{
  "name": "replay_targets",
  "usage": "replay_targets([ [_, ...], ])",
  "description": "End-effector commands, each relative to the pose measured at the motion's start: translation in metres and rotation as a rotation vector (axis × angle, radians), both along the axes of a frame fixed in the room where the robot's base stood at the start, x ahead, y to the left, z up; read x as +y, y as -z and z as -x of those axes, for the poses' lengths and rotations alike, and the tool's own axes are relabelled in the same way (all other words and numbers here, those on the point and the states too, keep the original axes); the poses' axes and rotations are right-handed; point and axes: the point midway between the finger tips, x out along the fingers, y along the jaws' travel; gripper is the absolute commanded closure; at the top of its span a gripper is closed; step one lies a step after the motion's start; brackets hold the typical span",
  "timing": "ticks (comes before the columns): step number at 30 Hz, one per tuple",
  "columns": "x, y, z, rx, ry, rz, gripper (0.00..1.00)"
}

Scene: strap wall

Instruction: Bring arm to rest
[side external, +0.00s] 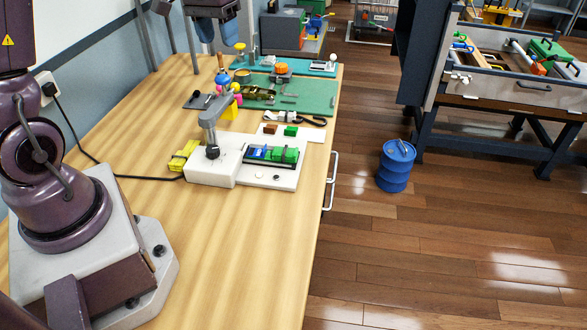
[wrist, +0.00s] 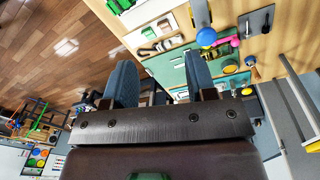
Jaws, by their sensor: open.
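My gripper (side external: 218,36) is at the top of the side external view, raised over the far part of the workbench and partly cut off by the frame's top edge. In the wrist view my gripper (wrist: 160,58) shows two blue-grey fingers spread apart with nothing between them. The bench lies beyond the fingers. The wooden workbench (side external: 250,270) carries a white fixture (side external: 210,171) with a grey post and arm. Green and blue blocks (side external: 272,154) sit in a slot on its plate. My gripper appears apart from everything on the bench.
A green mat (side external: 310,97) with small parts lies beyond the fixture. A yellow block (side external: 184,155) and black cable sit left of it. A blue drum (side external: 395,166) stands on the floor, near a bench with a tool tray (side external: 515,80). The near bench top is clear.

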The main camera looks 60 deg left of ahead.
Motion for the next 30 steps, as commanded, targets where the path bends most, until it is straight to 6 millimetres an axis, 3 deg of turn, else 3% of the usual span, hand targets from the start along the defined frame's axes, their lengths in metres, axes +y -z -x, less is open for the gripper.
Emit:
replay_targets([
  [1, -0.022, -0.012, 0.012, -0.022, 0.032, -0.021, 0.49],
  [6, -0.082, -0.034, 0.055, -0.097, 0.128, -0.078, 0.49],
  [15, -0.154, -0.046, 0.131, -0.272, 0.331, -0.148, 0.49],
  [20, -0.172, -0.055, 0.147, -0.363, 0.408, -0.164, 0.49],
  [24, -0.179, -0.066, 0.149, -0.415, 0.442, -0.168, 0.49],
  [30, -0.18, -0.065, 0.149, -0.412, 0.448, -0.167, 0.49],
])
